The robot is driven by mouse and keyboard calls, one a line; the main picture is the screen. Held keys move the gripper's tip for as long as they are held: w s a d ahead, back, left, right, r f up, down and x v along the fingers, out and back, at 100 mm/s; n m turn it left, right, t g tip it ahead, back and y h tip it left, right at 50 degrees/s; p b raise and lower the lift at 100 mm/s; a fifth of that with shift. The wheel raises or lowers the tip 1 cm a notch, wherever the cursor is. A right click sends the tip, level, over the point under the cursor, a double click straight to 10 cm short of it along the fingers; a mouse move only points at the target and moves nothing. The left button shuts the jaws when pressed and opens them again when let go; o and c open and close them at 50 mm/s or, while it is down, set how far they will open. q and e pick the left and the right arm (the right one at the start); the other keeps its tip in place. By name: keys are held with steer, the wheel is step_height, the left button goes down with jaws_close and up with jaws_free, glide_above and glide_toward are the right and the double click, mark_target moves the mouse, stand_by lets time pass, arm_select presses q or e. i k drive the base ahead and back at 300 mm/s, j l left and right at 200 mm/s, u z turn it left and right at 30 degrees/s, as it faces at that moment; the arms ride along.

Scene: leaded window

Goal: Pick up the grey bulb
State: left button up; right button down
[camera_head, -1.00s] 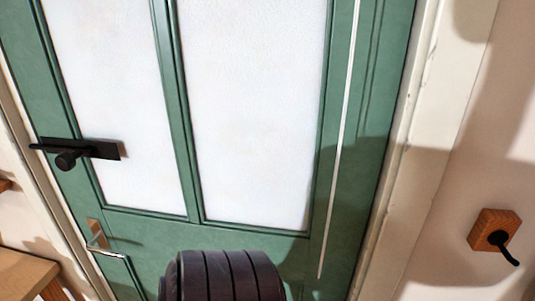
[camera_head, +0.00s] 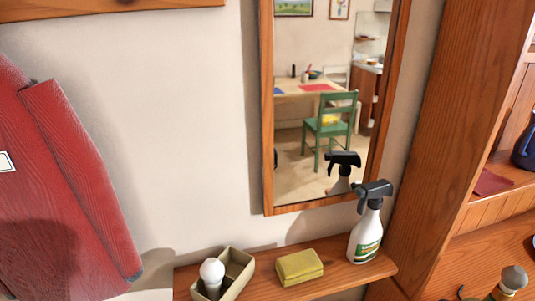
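A pale, white-to-light-grey bulb (camera_head: 212,273) stands with its round end up at the left part of a small open olive box (camera_head: 239,269) on the wooden shelf. Its lower end is partly hidden by the box. A rounded grey top (camera_head: 514,278) of another object shows at the bottom right corner; I cannot tell whether it is a bulb or a bottle cap. Neither of my grippers is in view.
On the shelf (camera_head: 345,272), a yellow-green block (camera_head: 299,266) lies beside the box, and a white spray bottle (camera_head: 367,225) stands at the right end. A mirror (camera_head: 267,120) hangs above. A red coat (camera_head: 75,170) hangs left; a wooden cabinet (camera_head: 440,140) stands right.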

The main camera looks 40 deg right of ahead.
mark_target(513, 279)
steer(key=z, duration=2.95)
